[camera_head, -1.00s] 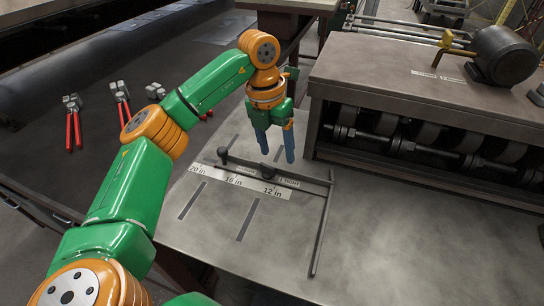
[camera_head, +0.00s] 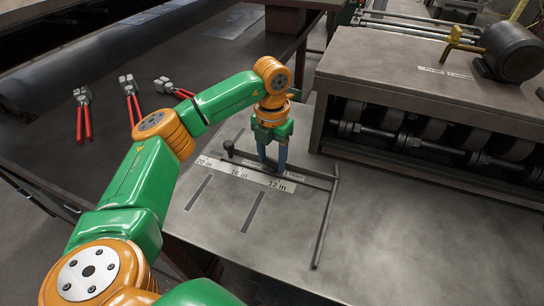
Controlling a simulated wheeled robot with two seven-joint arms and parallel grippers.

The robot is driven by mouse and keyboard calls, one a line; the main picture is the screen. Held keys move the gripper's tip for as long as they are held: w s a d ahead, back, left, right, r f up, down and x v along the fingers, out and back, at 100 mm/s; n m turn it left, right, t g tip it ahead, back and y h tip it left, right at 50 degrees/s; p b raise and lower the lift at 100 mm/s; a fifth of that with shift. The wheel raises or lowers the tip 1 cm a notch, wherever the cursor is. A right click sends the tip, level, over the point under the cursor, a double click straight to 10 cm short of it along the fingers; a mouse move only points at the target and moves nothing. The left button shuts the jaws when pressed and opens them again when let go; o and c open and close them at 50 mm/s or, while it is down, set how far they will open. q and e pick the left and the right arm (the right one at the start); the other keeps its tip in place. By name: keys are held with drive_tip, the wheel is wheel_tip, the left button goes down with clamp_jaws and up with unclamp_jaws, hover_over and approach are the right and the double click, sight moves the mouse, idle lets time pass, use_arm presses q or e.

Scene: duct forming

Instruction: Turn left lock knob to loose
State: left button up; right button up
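The flat work table (camera_head: 300,225) carries a steel stop gauge with a white inch scale (camera_head: 238,171) marked 20, 16 and 12. A dark bar runs along the scale to a long crossbar (camera_head: 326,225) at its right end. A dark upright knob (camera_head: 229,147) stands at the bar's left end, apart from my gripper. The second dark knob there is mostly hidden by the fingers; contact cannot be told. My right gripper is not in view.
A roller machine (camera_head: 420,95) with a motor (camera_head: 507,52) on top stands at the right. Several red-handled tools (camera_head: 82,113) lie on the dark bench (camera_head: 110,165) at the left. The table's front right is clear.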

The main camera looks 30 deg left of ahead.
sight(272, 160)
use_arm(q)
clamp_jaws()
drive_tip(key=n, duration=0.2)
drive_tip(key=shift+n+p, duration=0.3)
drive_tip(key=o, duration=1)
unclamp_jaws()
drive_tip(key=shift+c, duration=0.2)
wheel_tip(272, 160, up, 7)
drive_tip(key=shift+r+b, duration=0.1)
drive_tip(key=shift+b, duration=0.35)
